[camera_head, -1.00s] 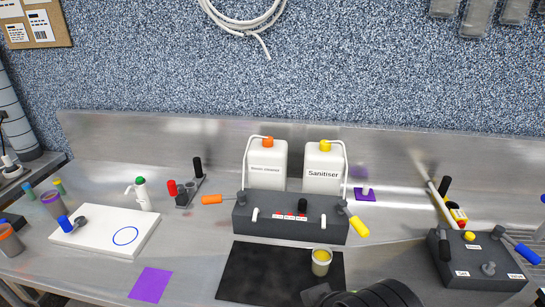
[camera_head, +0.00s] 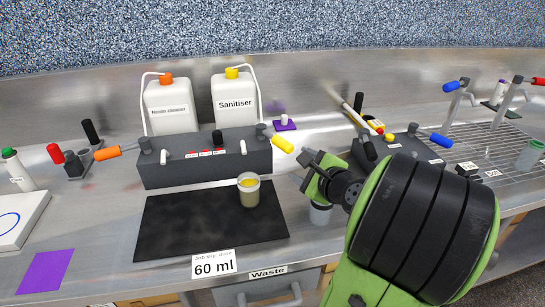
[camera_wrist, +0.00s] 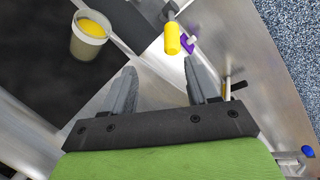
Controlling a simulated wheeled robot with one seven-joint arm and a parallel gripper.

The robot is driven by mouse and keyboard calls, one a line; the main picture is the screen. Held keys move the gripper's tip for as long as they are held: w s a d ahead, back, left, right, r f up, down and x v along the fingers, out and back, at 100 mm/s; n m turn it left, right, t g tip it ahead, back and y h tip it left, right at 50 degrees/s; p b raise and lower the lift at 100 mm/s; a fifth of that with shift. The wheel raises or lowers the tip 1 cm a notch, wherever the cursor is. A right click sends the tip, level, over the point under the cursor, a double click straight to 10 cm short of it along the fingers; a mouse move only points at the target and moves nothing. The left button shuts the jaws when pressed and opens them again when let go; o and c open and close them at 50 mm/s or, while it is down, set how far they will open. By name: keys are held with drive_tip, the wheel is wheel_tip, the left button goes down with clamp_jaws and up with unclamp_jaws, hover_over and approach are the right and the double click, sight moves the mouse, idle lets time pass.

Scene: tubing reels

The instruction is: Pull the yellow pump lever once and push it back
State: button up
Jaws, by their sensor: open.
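The yellow pump lever (camera_head: 283,145) sticks out from the right end of the dark pump block (camera_head: 205,165), angled down to the right. It also shows in the wrist view as a yellow handle (camera_wrist: 172,38) just beyond the fingertips. My gripper (camera_head: 308,168) is just right of and slightly below the lever in the head view, apart from it. In the wrist view my gripper (camera_wrist: 160,76) has its two grey fingers spread, with nothing between them. A cup with yellow contents (camera_head: 249,190) stands on the black mat (camera_head: 180,225), in front of the block.
An orange lever (camera_head: 107,153) is at the block's left end. Two white jugs stand behind: Resin cleaner (camera_head: 169,107) and Sanitiser (camera_head: 236,98). A 60 ml card (camera_head: 213,265) is at the mat's front edge. Another dark block (camera_head: 410,150) stands to the right, partly behind my arm.

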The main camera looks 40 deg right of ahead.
sight(288, 148)
drive_tip(key=shift+m+h, duration=0.4)
drive_tip(key=shift+m, duration=0.4)
drive_tip(key=x, duration=0.5)
drive_tip(key=d+b+x, duration=0.1)
drive_tip(key=x, duration=0.4)
drive_tip(key=b+x, duration=0.1)
drive_tip(key=x, duration=0.4)
drive_tip(key=shift+d+r, duration=0.2)
drive_tip(key=shift+d, duration=0.15)
drive_tip(key=shift+s, duration=0.1)
clamp_jaws()
